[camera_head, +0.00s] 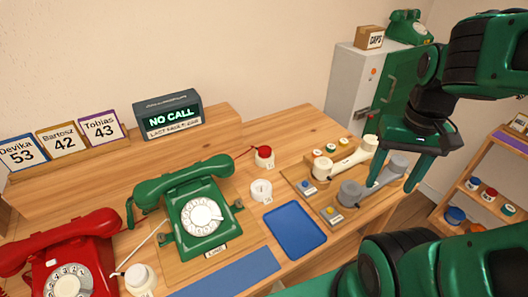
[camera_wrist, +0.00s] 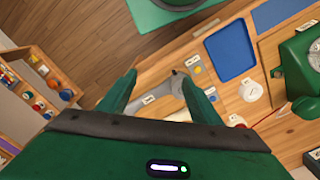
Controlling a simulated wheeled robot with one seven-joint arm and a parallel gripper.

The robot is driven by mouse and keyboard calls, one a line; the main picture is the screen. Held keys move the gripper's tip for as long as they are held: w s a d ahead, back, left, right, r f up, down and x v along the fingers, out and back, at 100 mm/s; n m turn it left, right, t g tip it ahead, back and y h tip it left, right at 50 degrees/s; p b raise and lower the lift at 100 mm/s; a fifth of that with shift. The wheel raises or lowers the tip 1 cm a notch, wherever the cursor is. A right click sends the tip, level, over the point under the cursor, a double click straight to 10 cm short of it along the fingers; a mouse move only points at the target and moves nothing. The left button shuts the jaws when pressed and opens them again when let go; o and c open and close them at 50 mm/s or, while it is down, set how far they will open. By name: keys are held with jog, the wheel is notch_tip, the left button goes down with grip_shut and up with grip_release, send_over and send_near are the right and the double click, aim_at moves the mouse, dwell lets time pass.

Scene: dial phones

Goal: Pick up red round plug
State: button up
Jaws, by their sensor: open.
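A red round plug (camera_head: 264,151) sits on top of a white round socket on the wooden desk, right of the green phone. A thin red cord runs from it to the left. In the wrist view its red top shows partly at the lower right (camera_wrist: 236,119), near my gripper's right finger. My gripper (camera_head: 399,178) is at the right side of the desk, well right of the plug, with its fingers spread over the grey handset (camera_head: 352,192). In the wrist view the fingers (camera_wrist: 158,78) are apart, with the grey handset showing between and below them.
The green phone (camera_head: 203,217) and red phone (camera_head: 75,266) stand at left. A white round socket (camera_head: 261,189) and blue tray (camera_head: 295,229) lie in front of the plug. A cream handset (camera_head: 346,162) lies beyond the grey one. A shelf (camera_head: 487,190) stands at right.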

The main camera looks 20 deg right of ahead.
jog(key=w+a+n+t, duration=0.1)
jog(key=w+a+n, duration=0.1)
jog(key=w, duration=0.4)
jog(key=w+a+n, duration=0.2)
jog(key=w+n, duration=0.1)
jog(key=w, duration=0.4)
jog(key=w+a+f+n+t, duration=0.1)
jog(key=w+a+n, duration=0.1)
jog(key=w, duration=0.5)
jog(key=shift+a+f+n+t, duration=0.1)
jog(key=shift+a+n+t, duration=0.2)
jog(key=shift+a, duration=0.2)
jog(key=w+a+f+n+t+y, duration=0.15)
jog(key=w+a+n, duration=0.25)
jog(key=w+a, duration=0.45)
send_over(266, 149)
jog(key=s+d, duration=0.1)
jog(key=s, duration=0.2)
jog(key=shift+y, duration=0.35)
jog(key=f, duration=0.4)
jog(key=shift+w+f, duration=0.25)
jog(key=shift+f, duration=0.05)
jog(key=shift+x, duration=3)
jog(key=shift+s+d, duration=0.1)
jog(key=shift+d, duration=0.05)
jog(key=c, duration=1)
